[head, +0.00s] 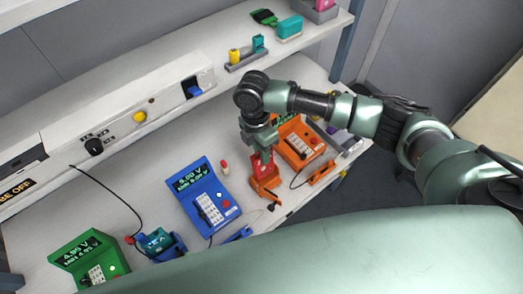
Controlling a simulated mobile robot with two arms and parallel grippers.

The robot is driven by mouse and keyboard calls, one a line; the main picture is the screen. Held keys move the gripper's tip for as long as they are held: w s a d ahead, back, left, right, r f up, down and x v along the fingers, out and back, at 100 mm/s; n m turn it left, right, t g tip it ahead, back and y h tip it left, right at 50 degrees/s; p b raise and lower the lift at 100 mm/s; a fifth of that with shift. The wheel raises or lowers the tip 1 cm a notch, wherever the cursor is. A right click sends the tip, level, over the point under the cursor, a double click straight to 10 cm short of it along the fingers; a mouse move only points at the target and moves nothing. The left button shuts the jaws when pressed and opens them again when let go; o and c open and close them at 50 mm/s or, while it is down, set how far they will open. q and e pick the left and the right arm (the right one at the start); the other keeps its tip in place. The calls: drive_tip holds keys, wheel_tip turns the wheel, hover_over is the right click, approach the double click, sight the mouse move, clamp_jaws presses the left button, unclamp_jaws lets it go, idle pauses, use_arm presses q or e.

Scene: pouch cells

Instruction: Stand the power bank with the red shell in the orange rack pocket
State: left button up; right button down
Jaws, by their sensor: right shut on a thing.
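My right gripper (260,148) points down over the right part of the workbench. It is shut on the red power bank (263,163), which is upright below the fingers. An orange rack (266,188) is directly under the power bank. The power bank's lower end overlaps the rack in the picture; I cannot tell whether it is inside the pocket or how deep. The wrist hides part of the power bank's top. My left gripper is not in view.
A blue meter (208,196) is to the left, near a small red-topped item (224,168). A green meter (90,259) and teal device (158,242) are farther left. A shelf (215,88) runs behind.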

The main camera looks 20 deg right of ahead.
drive_tip(key=shift+s+d+f+b, duration=0.15)
drive_tip(key=shift+f+b, duration=0.2)
drive_tip(key=shift+f, duration=0.7)
drive_tip(key=shift+s+a+f+b, duration=0.1)
drive_tip(key=shift+f+b, duration=0.25)
drive_tip(key=shift+f, duration=0.65)
drive_tip(key=c, duration=1.2)
unclamp_jaws()
drive_tip(key=r, duration=0.2)
drive_tip(key=r+b, duration=0.1)
drive_tip(key=r, duration=0.1)
drive_tip(key=w+r+b, duration=0.1)
drive_tip(key=r, duration=0.1)
drive_tip(key=shift+r, duration=0.9)
drive_tip(key=shift+s+a, duration=0.1)
drive_tip(key=shift+a, duration=0.1)
